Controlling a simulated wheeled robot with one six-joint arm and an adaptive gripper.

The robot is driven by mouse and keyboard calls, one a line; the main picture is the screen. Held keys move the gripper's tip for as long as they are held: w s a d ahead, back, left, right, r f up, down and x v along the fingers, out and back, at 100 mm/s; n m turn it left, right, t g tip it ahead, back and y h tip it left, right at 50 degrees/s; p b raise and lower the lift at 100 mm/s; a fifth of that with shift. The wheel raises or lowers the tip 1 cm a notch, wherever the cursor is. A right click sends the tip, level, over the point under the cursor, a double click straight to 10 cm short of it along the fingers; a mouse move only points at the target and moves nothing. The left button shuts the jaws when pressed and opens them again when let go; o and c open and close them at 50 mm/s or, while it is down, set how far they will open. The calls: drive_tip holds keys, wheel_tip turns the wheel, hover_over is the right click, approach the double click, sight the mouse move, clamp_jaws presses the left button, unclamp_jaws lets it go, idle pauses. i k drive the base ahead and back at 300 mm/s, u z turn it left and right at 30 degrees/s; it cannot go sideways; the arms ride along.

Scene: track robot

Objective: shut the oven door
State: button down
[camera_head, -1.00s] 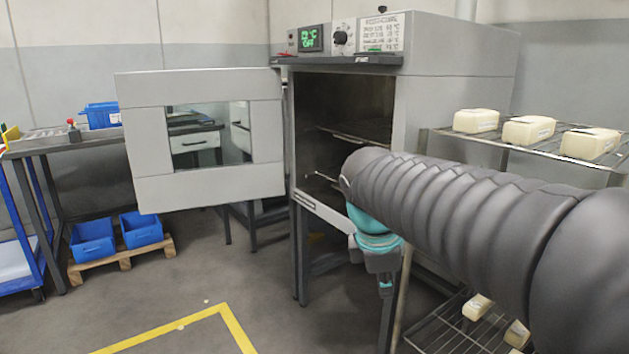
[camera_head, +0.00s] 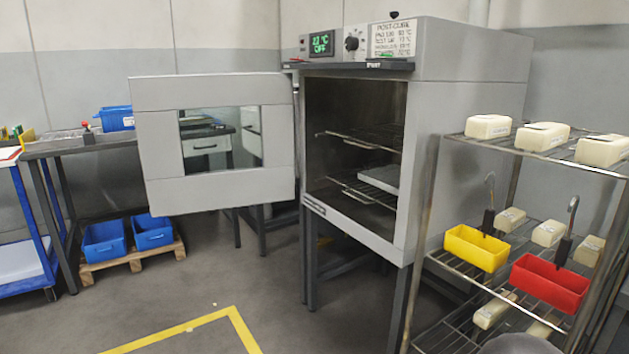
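The grey oven (camera_head: 468,110) stands in the middle right on dark legs, its display reading OFF. Its door (camera_head: 160,150), a grey panel with a window, is wide open and swung out to the left. The oven's inside (camera_head: 330,110) is exposed, with wire racks and a flat pale grey slab (camera_head: 382,178) on the lower rack. My gripper is not in view. Only a small dark rounded part, probably of my arm, shows at the bottom right edge.
A wire shelf rack (camera_head: 432,215) with pale blocks, a yellow bin (camera_head: 475,248) and a red bin (camera_head: 550,284) stands right of the oven. A bench (camera_head: 85,143) and blue bins (camera_head: 104,243) on a pallet are at left. The floor (camera_head: 215,285) before the door is clear.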

sight(156, 101)
drive_tip(key=u, duration=1.7)
drive_tip(key=i, duration=4.9)
drive_tip(key=z, duration=4.05)
